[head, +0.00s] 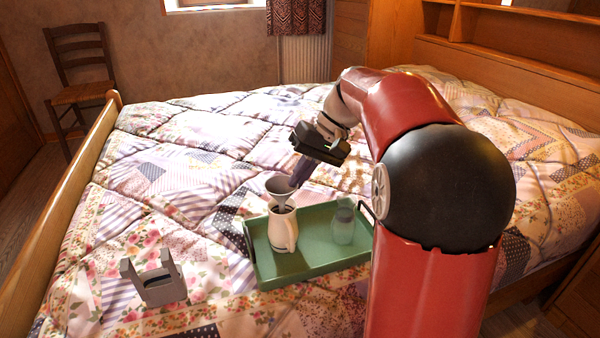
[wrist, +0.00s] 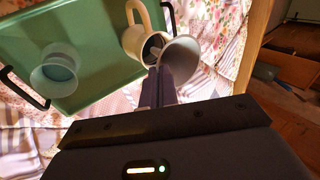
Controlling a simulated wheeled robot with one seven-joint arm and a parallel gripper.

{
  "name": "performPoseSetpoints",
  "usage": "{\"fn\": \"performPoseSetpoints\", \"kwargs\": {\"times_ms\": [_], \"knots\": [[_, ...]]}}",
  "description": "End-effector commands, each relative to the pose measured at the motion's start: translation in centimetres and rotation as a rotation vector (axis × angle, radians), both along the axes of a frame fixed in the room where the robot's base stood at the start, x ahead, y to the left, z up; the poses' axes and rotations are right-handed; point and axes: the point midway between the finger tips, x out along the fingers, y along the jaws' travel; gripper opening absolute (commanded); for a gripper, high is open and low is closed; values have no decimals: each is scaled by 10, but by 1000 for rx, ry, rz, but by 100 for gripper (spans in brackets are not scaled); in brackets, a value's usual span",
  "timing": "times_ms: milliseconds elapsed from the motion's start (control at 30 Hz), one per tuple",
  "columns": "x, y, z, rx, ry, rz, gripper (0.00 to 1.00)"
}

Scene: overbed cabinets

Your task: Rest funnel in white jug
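The grey funnel (head: 279,187) is upright over the white jug (head: 284,232), its spout at the jug's mouth. How far the spout reaches inside is hard to tell. In the wrist view, the funnel (wrist: 181,62) overlaps the jug's dark opening, and the jug (wrist: 131,41) shows its handle. My gripper (head: 295,183) comes down from the upper right to the funnel. In the wrist view, the fingers of my gripper (wrist: 159,80) are close together at the funnel's wall and appear shut on it. The jug stands upright on the green tray (head: 317,263).
A clear glass jar (head: 343,226) stands on the tray, right of the jug. A grey holder (head: 158,279) with raised sides sits on the quilted bed (head: 180,220) left of the tray. A wooden bed rail (head: 62,205) runs along the left.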

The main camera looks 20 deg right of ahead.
Motion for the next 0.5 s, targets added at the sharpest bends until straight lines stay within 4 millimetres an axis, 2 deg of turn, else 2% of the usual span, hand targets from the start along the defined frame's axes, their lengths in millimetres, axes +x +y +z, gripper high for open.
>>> {"fn": "performPoseSetpoints", "kwargs": {"times_ms": [500], "knots": [[0,0,-33,0,1,-1,0]]}}
